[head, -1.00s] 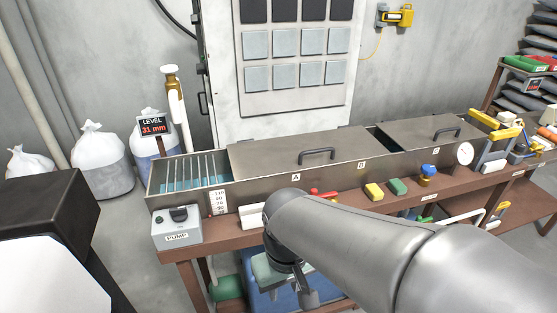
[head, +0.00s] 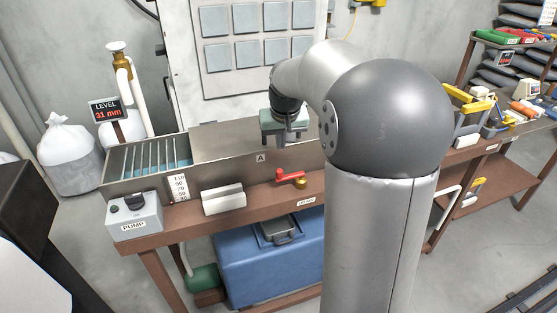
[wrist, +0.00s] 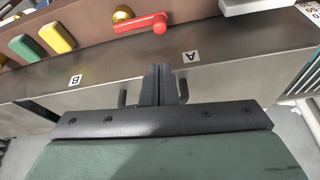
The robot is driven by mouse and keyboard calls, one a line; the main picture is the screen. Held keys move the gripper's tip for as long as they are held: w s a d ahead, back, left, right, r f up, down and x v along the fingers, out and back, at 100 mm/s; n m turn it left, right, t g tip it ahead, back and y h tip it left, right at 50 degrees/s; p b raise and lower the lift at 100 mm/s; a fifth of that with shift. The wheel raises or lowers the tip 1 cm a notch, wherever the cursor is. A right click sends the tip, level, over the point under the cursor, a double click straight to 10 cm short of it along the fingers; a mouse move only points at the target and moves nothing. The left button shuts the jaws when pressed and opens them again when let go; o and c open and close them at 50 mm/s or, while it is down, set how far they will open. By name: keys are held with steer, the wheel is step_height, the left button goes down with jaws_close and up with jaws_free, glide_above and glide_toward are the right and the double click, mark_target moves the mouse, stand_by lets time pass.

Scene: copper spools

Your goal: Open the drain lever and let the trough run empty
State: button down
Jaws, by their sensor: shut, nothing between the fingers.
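The drain lever (head: 290,177) is a red handle on a brass valve at the trough's front, lying roughly sideways along the wall. It also shows at the top of the wrist view (wrist: 140,25). The steel trough (head: 225,178) has blue liquid visible at its open left end; the level display (head: 107,110) reads 31 mm. My gripper (head: 287,140) is above the trough near label A, behind and above the lever and apart from it. In the wrist view its fingers (wrist: 160,82) are together and empty, with parts of a dark lid handle visible on either side.
A grey pump box (head: 134,215) and a white block (head: 223,199) sit on the bench left of the lever. A blue tank (head: 262,265) stands below. Yellow and green blocks (wrist: 40,40) lie farther along the bench. My arm hides the trough's right part.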

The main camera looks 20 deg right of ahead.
steer(key=shift+a, duration=0.1)
steer(key=p+x, duration=0.1)
steer(key=x, duration=0.9)
steer(key=shift+a, duration=0.15)
